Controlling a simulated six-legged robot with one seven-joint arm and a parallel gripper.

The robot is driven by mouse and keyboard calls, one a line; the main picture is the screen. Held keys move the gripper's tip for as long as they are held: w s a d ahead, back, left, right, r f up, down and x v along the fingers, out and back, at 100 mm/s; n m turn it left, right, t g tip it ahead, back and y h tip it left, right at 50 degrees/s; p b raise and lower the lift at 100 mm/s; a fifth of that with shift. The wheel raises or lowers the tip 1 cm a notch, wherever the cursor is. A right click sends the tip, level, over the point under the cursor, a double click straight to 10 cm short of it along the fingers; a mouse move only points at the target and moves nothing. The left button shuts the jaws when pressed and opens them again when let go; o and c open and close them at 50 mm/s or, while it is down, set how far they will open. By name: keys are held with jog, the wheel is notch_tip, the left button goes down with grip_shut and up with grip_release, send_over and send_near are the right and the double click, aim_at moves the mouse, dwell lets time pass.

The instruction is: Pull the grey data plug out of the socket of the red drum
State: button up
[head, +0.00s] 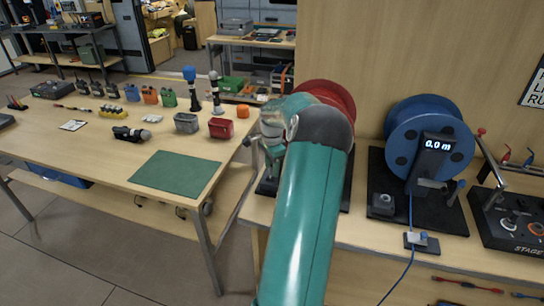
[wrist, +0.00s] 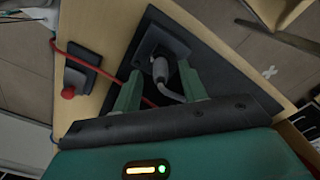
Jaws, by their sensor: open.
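The red drum (head: 325,92) stands behind my arm in the head view, which hides most of it. In the wrist view the grey plug (wrist: 160,70) sits at a dark socket block (wrist: 152,40) on the black base plate (wrist: 215,70). A grey cable bends from the plug towards my right finger. My gripper (wrist: 160,78) is open, its two green fingers on either side of the plug; I cannot tell whether either touches it. In the head view my gripper is largely hidden behind my arm.
A red cable (wrist: 80,65) runs near the left finger, by a small block with a red knob (wrist: 68,93). The blue drum (head: 430,137) stands to the right. A table (head: 105,165) with a green mat (head: 175,178) and several small items stands to the left.

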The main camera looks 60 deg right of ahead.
jog(key=shift+w+f, duration=0.1)
jog(key=shift+f, duration=0.25)
grip_shut()
jog(key=shift+r, duration=1.3)
dwell(0.4)
jog(key=shift+r, duration=1.5)
